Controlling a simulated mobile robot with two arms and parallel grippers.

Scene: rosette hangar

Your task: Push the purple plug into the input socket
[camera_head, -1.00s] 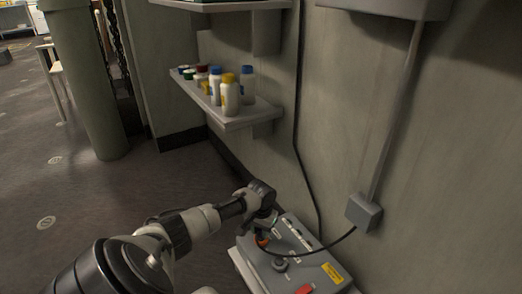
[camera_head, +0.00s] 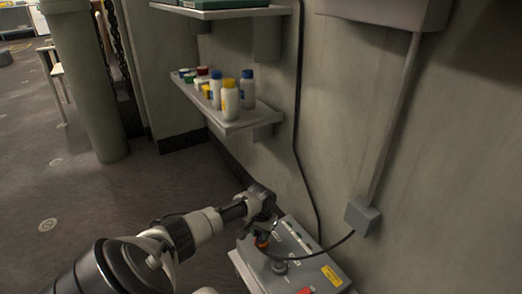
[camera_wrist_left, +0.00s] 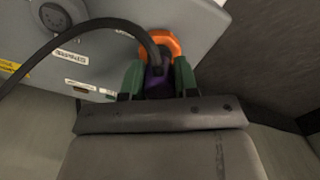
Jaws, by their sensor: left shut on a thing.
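My left gripper (camera_head: 266,230) is over the left part of a grey control box (camera_head: 312,262) by the wall. In the left wrist view its green fingers (camera_wrist_left: 157,80) are shut on the purple plug (camera_wrist_left: 155,84), one on each side. A black cable (camera_wrist_left: 100,24) runs from the plug. An orange ring (camera_wrist_left: 174,46) on the box's face is right at the plug's front end; it also shows in the head view (camera_head: 262,241). The plug's tip is hidden, so I cannot tell how deep it sits. My right gripper is not in view.
A dark round socket (camera_wrist_left: 55,17) is beside the orange ring on the box. The cable leads to a grey wall box (camera_head: 362,215). A shelf (camera_head: 240,121) with several bottles stands out from the wall behind.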

